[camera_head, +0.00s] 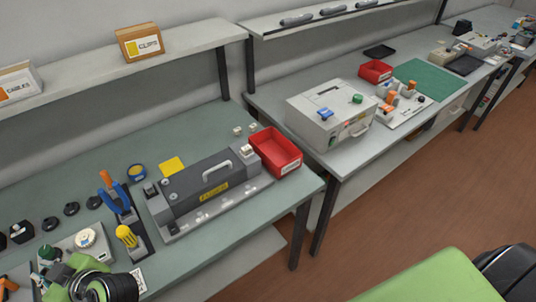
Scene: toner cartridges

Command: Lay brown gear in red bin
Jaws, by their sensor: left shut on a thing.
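A red bin (289,168) with a white label stands at the right end of the near bench, beside a grey machine. I see no thing in it. A smaller red bin (375,71) is on the far bench. My left gripper (88,284) is at the bottom left, over the front of the near bench, far left of the near bin. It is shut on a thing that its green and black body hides. I cannot make out a brown gear anywhere. My right gripper is not in view.
The long grey machine (205,187) lies between my left gripper and the near red bin. A holder with blue-handled pliers (117,199) and a yellow-topped tool (127,236) stands closer. Several dark round parts (71,209) lie at the left. A shelf (190,45) runs above.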

